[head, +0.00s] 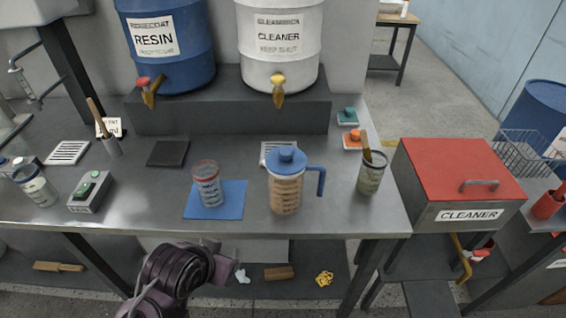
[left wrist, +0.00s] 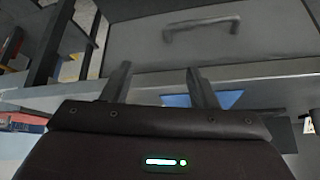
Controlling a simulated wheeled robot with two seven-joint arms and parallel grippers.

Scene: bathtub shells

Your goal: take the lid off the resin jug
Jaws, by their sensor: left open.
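The resin jug (head: 286,193) stands upright on the metal bench in the head view, clear-walled with tan contents and a blue handle on its right. Its blue lid (head: 287,161) with a round knob sits on top. My left gripper (head: 238,268) is low in front of the bench's front edge, left of the jug and below it, touching nothing. In the left wrist view its two fingers (left wrist: 160,85) are apart with nothing between them. The jug is not in the wrist view. My right gripper is in neither view.
A clear measuring cup (head: 207,186) stands on a blue mat (head: 232,196) left of the jug. A cup with a stick (head: 371,175) stands to its right. Behind are the blue resin drum (head: 190,65) and white cleaner drum (head: 300,55), with taps over the bench. The front bench edge (head: 330,236) is near my gripper.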

